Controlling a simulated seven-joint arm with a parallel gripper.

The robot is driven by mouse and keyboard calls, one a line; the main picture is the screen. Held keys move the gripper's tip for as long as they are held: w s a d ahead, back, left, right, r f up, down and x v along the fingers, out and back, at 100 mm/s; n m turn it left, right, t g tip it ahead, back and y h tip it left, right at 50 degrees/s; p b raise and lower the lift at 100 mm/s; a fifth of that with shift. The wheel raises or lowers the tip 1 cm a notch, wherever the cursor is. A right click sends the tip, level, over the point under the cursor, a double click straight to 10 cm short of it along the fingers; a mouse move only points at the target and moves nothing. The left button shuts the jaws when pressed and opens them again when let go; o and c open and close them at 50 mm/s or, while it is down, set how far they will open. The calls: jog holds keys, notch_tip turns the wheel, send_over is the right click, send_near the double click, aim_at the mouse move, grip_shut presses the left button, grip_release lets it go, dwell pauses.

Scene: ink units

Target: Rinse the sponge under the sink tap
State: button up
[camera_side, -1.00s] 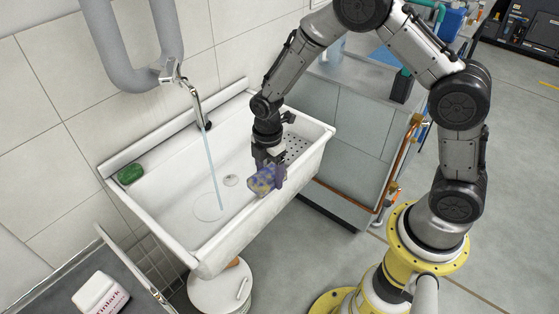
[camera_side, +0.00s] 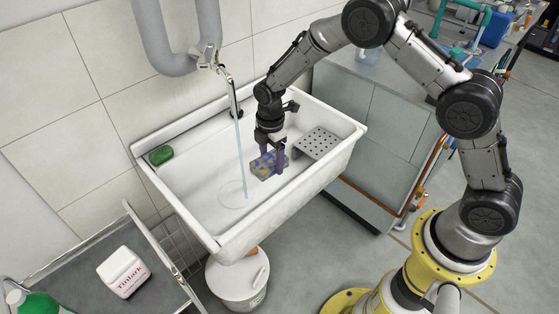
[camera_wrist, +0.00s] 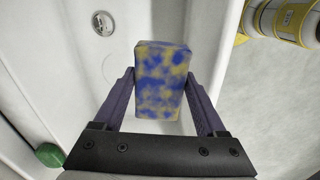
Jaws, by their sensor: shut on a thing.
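A blue and yellow mottled sponge (camera_side: 264,166) is held by my gripper (camera_side: 274,160) inside the white sink (camera_side: 203,206). The gripper is shut on it. In the wrist view the sponge (camera_wrist: 162,80) sits between the two purple fingers and sticks out past their tips. The tap (camera_side: 230,88) on the wall is running, and a thin straight water stream (camera_side: 240,160) falls into the basin. The sponge is just right of the stream in the side view, seemingly apart from it; I cannot tell its exact distance in depth. The stream is not clear in the wrist view.
A green object (camera_side: 161,155) lies at the sink's left back corner. A perforated grey tray (camera_side: 317,143) is at its right end. A drain (camera_wrist: 103,23) shows in the wrist view. A dark trolley with a white bottle (camera_side: 123,271) stands front left; a white bucket (camera_side: 238,283) is below.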

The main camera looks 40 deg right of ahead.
jog(key=w+a+f, duration=0.1)
jog(key=w, duration=0.4)
jog(key=shift+w+a, duration=0.15)
jog(key=shift+w, duration=0.25)
jog(key=shift+f, duration=0.1)
jog(key=shift+d, duration=0.2)
dwell(0.4)
jog(key=shift+w+d, duration=0.15)
jog(key=shift+d, duration=0.25)
jog(key=shift+a, duration=0.15)
jog(key=shift+a, duration=0.45)
jog(key=shift+d, duration=0.2)
jog(key=shift+d, duration=0.4)
